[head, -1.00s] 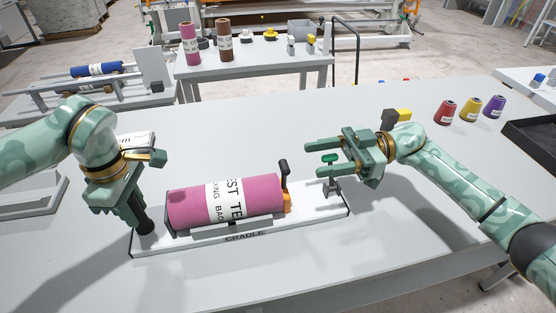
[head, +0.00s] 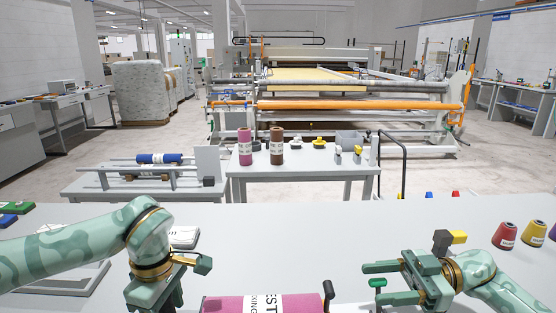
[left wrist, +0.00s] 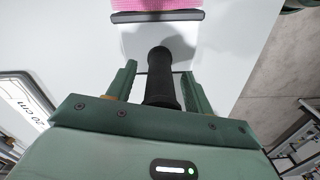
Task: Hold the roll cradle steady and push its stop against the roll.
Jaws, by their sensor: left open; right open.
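The pink roll (head: 235,305) shows at the bottom edge of the head view; most of it and the roll cradle are cut off. The stop's black lever (head: 328,290) rises at the roll's right end. My left gripper (head: 152,292) is cut off below in the head view. In the left wrist view its open fingers (left wrist: 159,68) are either side of a black upright handle (left wrist: 160,75), near the cradle's dark end bar (left wrist: 157,16) and the roll (left wrist: 155,5).
Thread cones, one red (head: 505,235), stand at the right. A second table (head: 300,170) with two upright rolls and a rack with a blue roll (head: 158,158) stand beyond. The table middle is clear.

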